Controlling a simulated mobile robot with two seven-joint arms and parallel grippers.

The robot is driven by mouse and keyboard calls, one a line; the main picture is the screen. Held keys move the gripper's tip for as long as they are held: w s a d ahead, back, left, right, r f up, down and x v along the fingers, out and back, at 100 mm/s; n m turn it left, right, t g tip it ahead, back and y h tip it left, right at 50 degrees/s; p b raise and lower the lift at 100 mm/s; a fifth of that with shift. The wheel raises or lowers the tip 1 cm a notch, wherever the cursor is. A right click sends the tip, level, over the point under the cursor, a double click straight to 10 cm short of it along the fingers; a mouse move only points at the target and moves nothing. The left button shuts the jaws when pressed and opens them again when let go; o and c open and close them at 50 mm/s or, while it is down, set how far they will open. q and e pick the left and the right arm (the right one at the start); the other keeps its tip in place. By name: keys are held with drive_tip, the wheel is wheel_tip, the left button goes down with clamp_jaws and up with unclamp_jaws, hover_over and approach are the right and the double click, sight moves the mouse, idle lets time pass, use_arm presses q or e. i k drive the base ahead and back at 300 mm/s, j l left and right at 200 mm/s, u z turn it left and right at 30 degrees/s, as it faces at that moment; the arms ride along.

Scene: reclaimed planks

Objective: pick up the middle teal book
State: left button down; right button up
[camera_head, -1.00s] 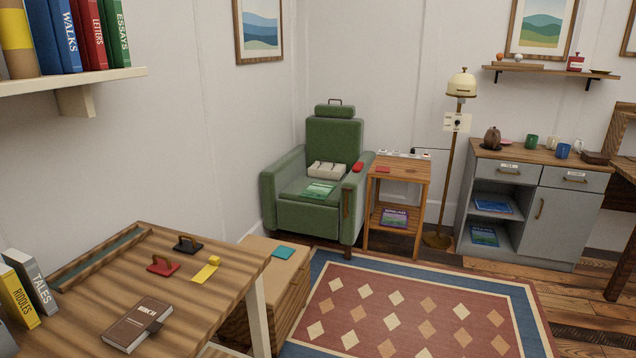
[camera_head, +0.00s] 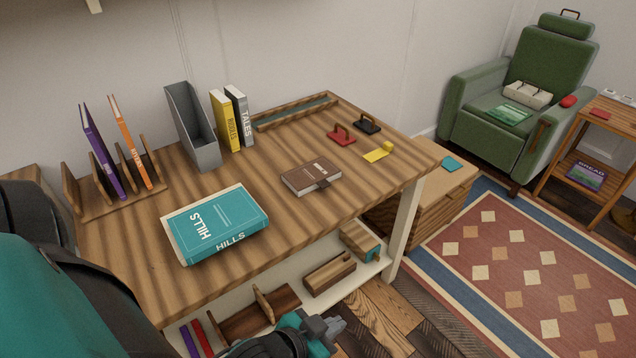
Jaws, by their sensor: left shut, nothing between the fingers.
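A thick teal book (camera_head: 222,216) marked HILLS lies flat near the front left of the striped wooden desk (camera_head: 250,275). It is the only large teal book I can make out, so I cannot tell which one would be the middle. My left gripper (camera_head: 330,328) is at the bottom of the picture, low in front of the desk and its lower shelf. It is shut and empty, apart from the book, to its right and nearer to me. My right gripper is not in view.
A brown book (camera_head: 311,177) lies right of the teal one. Behind stand a rack (camera_head: 110,200) with purple and orange books, a grey file holder (camera_head: 192,125), and yellow and grey books (camera_head: 232,120). The lower shelf (camera_head: 358,284) holds wooden racks. Rug floor lies right.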

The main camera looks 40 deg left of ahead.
sight(201, 232)
drive_tip(key=u, duration=1.9)
